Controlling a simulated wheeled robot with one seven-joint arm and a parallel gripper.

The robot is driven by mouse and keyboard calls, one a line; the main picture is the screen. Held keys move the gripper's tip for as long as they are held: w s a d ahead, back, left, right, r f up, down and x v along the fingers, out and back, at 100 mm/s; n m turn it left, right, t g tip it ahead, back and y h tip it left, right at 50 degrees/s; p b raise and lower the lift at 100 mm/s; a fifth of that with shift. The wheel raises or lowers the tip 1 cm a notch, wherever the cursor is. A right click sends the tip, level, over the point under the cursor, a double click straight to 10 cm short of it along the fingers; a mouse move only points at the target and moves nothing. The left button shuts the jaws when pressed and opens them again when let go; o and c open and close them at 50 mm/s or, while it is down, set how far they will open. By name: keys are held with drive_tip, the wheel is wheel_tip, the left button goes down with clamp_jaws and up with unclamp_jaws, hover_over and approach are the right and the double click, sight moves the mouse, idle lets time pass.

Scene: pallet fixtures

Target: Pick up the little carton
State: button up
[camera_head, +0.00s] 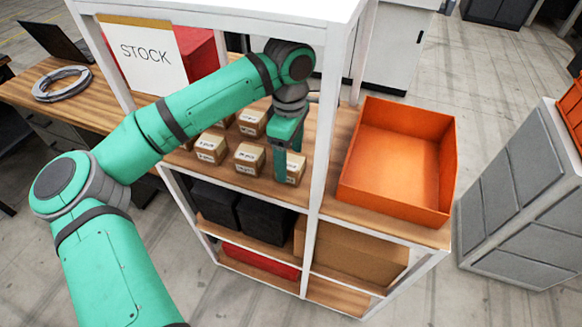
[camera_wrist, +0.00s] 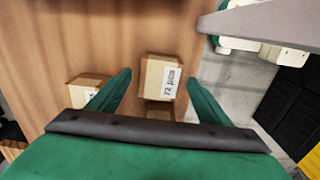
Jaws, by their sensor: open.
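Several little brown cartons with white labels stand on the wooden shelf (camera_head: 225,170) in the head view, among them one in front (camera_head: 249,163) and one at left (camera_head: 209,152). My gripper (camera_head: 290,172) is open and points down at the right end of the group, partly hiding a carton (camera_head: 299,165). In the wrist view a labelled carton (camera_wrist: 155,73) shows between the tips of my open gripper (camera_wrist: 160,76). I cannot tell whether the fingers touch it. A second carton (camera_wrist: 158,111) shows just below it, and another (camera_wrist: 82,94) lies outside the left finger.
A white rack post (camera_head: 325,130) stands close to the right of my gripper. Beyond it is an orange bin (camera_head: 400,205). A STOCK sign (camera_head: 147,54) and a red box (camera_head: 197,55) stand at the back left. Dark bins (camera_head: 265,220) sit on the shelf below.

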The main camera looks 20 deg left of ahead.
sight(290, 161)
drive_tip(key=shift+f, duration=1.5)
drive_tip(key=c, duration=1.2)
drive_tip(key=shift+r, duration=0.15)
